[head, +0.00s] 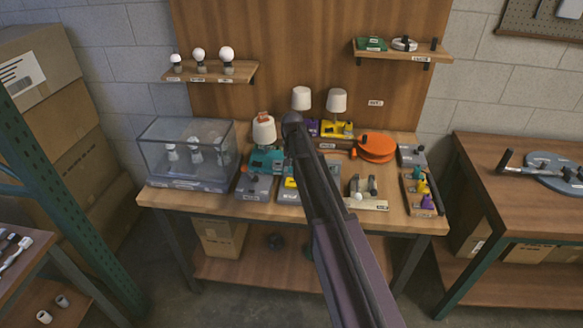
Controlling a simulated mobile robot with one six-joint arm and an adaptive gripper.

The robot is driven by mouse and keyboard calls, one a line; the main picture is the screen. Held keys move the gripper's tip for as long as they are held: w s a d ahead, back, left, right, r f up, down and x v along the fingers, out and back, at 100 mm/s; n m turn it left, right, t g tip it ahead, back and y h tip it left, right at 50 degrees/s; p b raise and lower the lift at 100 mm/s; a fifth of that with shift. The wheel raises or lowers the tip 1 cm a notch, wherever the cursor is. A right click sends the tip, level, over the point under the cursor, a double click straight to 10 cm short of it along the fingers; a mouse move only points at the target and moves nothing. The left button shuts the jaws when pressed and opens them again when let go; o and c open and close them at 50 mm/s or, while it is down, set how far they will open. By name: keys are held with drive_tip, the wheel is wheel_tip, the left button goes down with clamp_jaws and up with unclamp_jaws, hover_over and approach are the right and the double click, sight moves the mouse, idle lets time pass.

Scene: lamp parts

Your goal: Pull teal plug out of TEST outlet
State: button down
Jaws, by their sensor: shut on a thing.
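My arm crosses the workbench, and its upper end covers the middle of the bench. My gripper is hidden behind it, so I cannot see what it holds. A teal lamp base (265,160) with a white shade (264,131) stands left of my arm. A small teal piece (418,172), perhaps a plug, shows at the top of a wooden tray (408,197) on the right, above yellow and purple pieces. I cannot pick out the TEST outlet; the labels are too small to read. A grey box (411,156) sits behind the tray.
A clear case (188,153) with bulbs stands at the bench's left. An orange reel (374,147) lies right of my arm, behind a wooden holder (366,203). Purple and yellow lamps with white shades (337,100) stand at the back. Shelves (405,53) hang above.

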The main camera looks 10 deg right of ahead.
drive_tip(key=shift+r+p, duration=0.45)
drive_tip(key=shift+r, duration=0.2)
